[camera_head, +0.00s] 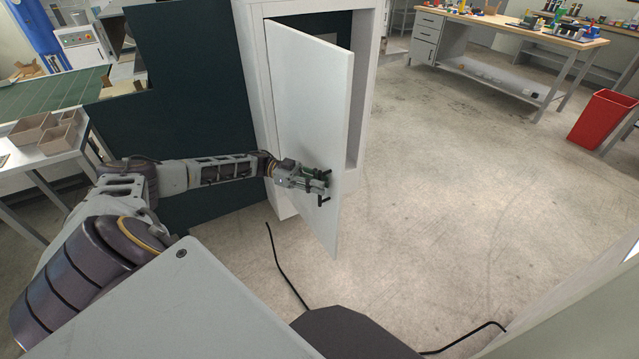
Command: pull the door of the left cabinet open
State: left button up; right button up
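The white cabinet (368,75) stands in the upper middle of the head view. Its white door (308,90) is partly open, hinged on the left, with its free right edge swung out toward me. A dark gap shows above the door and part of the inside shows at the right. My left gripper (318,184) is at the lower part of the door's front, near the free edge. Small dark parts show around its fingers; I cannot tell finger from handle, nor whether it grips. My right gripper is not in view.
A dark green panel (185,110) stands left of the cabinet, behind my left arm. A workbench (510,28) and a red bin (603,118) are at the upper right. A table with trays (45,140) is at the left. The floor right of the door is clear.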

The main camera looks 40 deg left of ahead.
pick_arm(q)
jog(key=v, duration=1.1)
jog(key=shift+a, duration=0.3)
dwell(0.5)
